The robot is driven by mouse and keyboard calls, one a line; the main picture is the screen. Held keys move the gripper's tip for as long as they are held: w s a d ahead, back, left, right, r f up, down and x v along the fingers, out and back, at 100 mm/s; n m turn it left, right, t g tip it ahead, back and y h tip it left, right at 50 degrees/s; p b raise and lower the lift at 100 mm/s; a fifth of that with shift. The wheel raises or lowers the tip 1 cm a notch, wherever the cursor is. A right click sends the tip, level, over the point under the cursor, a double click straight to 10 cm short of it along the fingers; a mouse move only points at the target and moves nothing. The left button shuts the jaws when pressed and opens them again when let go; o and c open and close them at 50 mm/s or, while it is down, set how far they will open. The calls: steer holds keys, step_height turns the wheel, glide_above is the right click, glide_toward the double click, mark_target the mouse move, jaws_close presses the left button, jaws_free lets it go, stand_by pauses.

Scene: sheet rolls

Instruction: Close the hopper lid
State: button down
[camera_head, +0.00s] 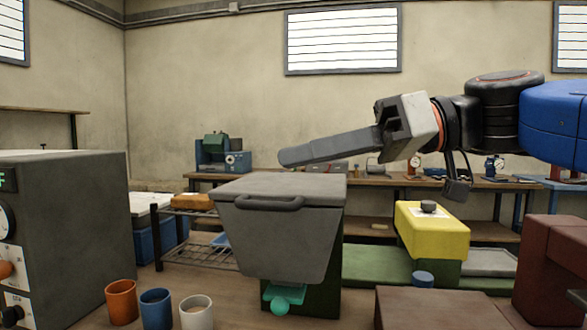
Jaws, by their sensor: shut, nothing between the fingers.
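The grey hopper (275,243) stands in the middle of the view, with tapered sides and a dark bar handle (270,203) across its upper front. A flat grey lid (290,185) lies over its top, looking about level. I cannot tell whether it is fully seated. My gripper (291,157) reaches in from the right, its long grey fingers together and pointing left. In the picture the fingers are just above the lid's far edge. I cannot tell how far apart in depth they are. Nothing shows between the fingers.
A grey machine (70,240) with dials fills the left. Orange (121,302), blue (156,308) and white cups stand at the front left. A teal part (284,297) sits under the hopper. A yellow box (432,232) is to the right, with brown blocks (440,308) nearer.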

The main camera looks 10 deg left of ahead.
steer(key=v, duration=0.8)
steer(key=shift+s+r, duration=0.1)
steer(key=shift+s, duration=0.05)
